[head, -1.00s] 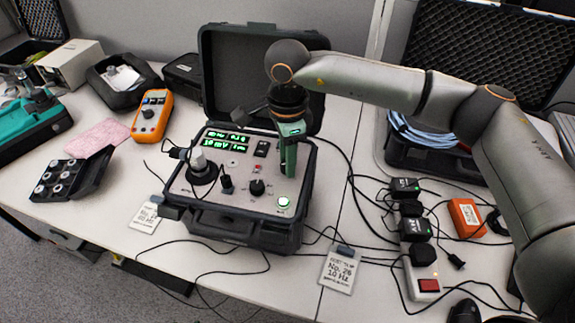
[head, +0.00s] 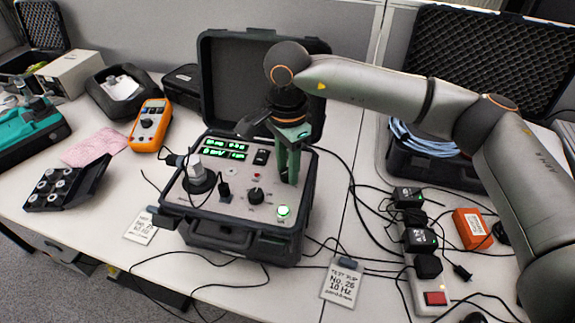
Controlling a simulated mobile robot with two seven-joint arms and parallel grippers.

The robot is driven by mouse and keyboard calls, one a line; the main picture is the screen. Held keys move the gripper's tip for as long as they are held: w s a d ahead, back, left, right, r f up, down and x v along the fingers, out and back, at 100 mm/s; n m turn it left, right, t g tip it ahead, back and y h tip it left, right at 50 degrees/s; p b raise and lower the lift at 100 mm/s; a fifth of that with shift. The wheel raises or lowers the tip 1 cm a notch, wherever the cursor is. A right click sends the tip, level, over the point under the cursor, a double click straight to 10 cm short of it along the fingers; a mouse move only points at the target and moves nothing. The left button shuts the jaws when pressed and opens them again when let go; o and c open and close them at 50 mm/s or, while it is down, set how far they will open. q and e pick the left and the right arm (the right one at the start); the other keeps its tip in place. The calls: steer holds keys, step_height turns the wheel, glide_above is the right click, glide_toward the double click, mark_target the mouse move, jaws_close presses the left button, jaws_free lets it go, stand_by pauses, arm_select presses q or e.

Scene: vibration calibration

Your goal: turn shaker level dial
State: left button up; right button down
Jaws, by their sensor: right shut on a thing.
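The shaker control unit (head: 230,228) is a dark open case with a grey panel, lit green displays (head: 225,150) and a lit green button (head: 284,211). My right gripper (head: 291,181) points down onto the panel's right side, above the green button. Its two green fingers are shut on the shaker level dial, which they mostly hide. I cannot read the dial's setting. A separate black knob (head: 256,196) stands left of the fingers, apart from them. My left gripper is not in view.
A grey cylinder on a black base (head: 199,178) and a black plug (head: 224,192) stand on the panel's left. The raised lid (head: 240,85) is behind. A label card (head: 342,283), cables and a power strip (head: 433,284) lie right. An orange multimeter (head: 150,125) lies left.

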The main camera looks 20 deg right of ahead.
mark_target(287, 172)
steer(key=c, duration=0.5)
jaws_free()
step_height(287, 172, up, 13)
steer(key=shift+f, duration=0.2)
